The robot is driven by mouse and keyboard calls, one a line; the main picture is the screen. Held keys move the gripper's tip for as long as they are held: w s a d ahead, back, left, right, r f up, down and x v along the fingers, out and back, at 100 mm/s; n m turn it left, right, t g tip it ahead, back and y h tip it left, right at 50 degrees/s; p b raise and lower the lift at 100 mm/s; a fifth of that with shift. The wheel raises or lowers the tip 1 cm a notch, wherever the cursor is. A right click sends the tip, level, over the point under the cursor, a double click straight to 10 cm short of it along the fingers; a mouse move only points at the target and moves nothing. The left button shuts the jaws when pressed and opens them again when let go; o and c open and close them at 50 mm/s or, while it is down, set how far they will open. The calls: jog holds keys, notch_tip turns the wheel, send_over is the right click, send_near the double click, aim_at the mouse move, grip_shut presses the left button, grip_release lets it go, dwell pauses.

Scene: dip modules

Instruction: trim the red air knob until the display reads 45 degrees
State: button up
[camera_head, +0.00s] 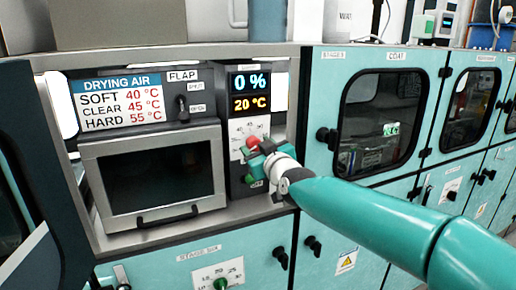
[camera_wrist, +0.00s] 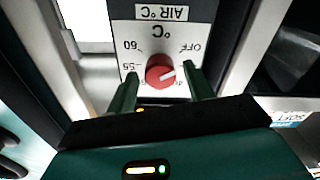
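The red air knob (camera_wrist: 160,80) sits on a white dial plate in the wrist view, which shows the labels upside down. Its white mark points right and slightly up, roughly toward the OFF side. My gripper (camera_wrist: 160,68) is open, with one green finger on each side of the knob and a visible gap at both. Part of the dial's lower scale is hidden by my gripper. In the head view the red knob (camera_head: 253,142) shows just above my gripper (camera_head: 255,153). The display (camera_head: 249,93) above it reads 0 % and 20 °C.
The drying air sign (camera_head: 118,99) lists soft 40, clear 45 and hard 55 °C. A flap lever (camera_head: 183,108) and a dark oven window (camera_head: 155,172) are to the left. A green knob (camera_head: 220,284) is on the panel below. Cabinets with windowed doors (camera_head: 385,120) stand right.

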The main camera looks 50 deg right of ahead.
jog(key=c, duration=0.8)
jog(key=shift+m, duration=0.3)
jog(key=m, duration=1.6)
jog(key=shift+m, duration=0.4)
jog(key=m, duration=0.6)
jog(key=shift+m, duration=0.3)
